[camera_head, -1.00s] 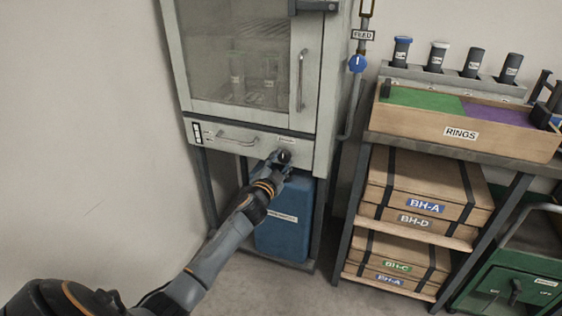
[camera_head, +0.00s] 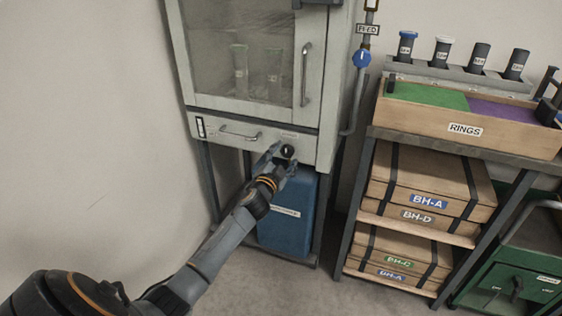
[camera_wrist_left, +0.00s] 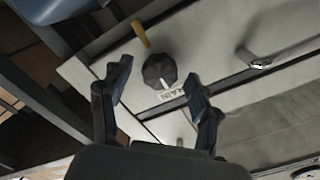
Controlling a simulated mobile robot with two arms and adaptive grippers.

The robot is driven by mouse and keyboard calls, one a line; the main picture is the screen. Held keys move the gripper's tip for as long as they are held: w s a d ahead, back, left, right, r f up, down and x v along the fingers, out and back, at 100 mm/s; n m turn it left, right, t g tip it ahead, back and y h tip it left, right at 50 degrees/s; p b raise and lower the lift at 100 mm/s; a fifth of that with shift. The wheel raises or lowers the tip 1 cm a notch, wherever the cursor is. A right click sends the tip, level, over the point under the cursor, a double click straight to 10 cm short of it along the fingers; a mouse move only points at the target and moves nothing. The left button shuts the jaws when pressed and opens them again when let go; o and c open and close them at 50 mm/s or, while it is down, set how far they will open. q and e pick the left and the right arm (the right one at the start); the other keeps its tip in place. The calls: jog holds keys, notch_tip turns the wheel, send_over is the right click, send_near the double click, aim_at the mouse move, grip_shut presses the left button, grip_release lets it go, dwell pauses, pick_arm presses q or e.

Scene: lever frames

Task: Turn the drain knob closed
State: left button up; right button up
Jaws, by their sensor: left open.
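The drain knob (camera_head: 288,151) is a small black round knob on the lower front panel of the grey cabinet (camera_head: 262,133). In the left wrist view the knob (camera_wrist_left: 160,70) is dark and many-sided with a white pointer mark, beside a partly covered label ending in "AIN" (camera_wrist_left: 172,96). My left gripper (camera_head: 281,160) is at the knob. In the left wrist view its two fingers (camera_wrist_left: 158,90) are open, one on each side of the knob, with visible gaps. Whether the fingertips reach to the knob's depth I cannot tell. My right gripper is not in view.
A yellow-brown peg (camera_wrist_left: 140,34) sticks out near the knob. A drawer-style handle (camera_head: 240,135) is left of the knob. A blue container (camera_head: 288,215) stands below the cabinet. A shelf with boxes (camera_head: 425,205) and a "RINGS" tray (camera_head: 463,130) stands to the right.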

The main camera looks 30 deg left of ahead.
pick_arm(q)
jog(key=v, duration=1.1)
jog(key=shift+s, duration=0.4)
jog(key=shift+d, duration=0.15)
